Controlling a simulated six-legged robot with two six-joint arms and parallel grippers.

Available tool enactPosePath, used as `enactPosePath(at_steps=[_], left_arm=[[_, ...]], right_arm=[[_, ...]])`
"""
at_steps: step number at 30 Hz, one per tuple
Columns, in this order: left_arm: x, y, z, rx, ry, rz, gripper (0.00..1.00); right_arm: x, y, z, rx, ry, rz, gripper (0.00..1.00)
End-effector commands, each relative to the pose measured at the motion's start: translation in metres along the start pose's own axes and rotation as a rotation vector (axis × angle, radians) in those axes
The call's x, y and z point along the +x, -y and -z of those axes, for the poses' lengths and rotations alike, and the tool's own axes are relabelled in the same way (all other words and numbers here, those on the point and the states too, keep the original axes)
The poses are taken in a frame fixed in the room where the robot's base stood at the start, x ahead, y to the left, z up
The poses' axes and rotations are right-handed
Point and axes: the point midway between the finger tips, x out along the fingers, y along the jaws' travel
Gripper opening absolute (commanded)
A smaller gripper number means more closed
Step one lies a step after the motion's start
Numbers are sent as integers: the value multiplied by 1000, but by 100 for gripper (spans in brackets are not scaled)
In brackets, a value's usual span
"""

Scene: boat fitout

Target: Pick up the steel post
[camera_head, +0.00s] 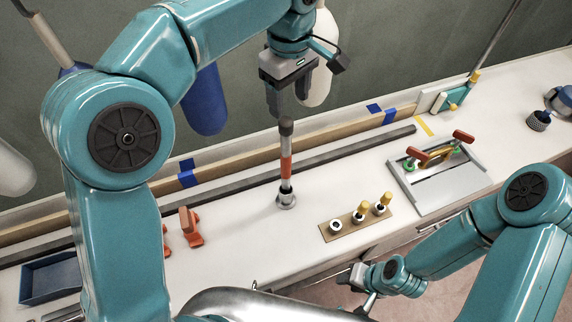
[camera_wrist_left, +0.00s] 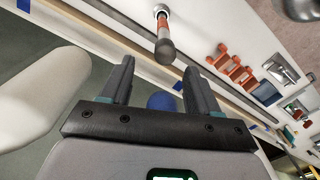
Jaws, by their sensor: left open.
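The steel post (camera_head: 286,171) stands upright on the white bench in a round base (camera_head: 287,201). It has a dark top, an orange band and a bright metal lower part. My left gripper (camera_head: 287,103) is above the post, pointing down, open and empty. In the left wrist view the post (camera_wrist_left: 164,34) lies beyond the gap between the open fingers (camera_wrist_left: 160,78), apart from them. My right gripper (camera_head: 358,280) is low at the bench's front edge; its jaws are too small and hidden to read.
A tan board (camera_head: 340,229) with several small fittings lies right of the post. A grey tray (camera_head: 447,184) with coloured-handled tools is further right. Orange clamps (camera_head: 190,228) and a blue bin (camera_head: 48,277) are left. A long dark bar (camera_head: 345,151) runs behind.

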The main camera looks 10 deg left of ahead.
Motion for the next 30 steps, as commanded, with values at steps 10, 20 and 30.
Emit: enactPosePath(at_steps=[10,20,30], left_arm=[[52,-2,1,1,-1,0,61],[96,3,6,1,1,3,61],[105,3,6,1,-1,-1,55]], right_arm=[[3,-1,0,0,0,0,38],[-5,2,0,0,0,0,38],[-5,2,0,0,0,0,38]])
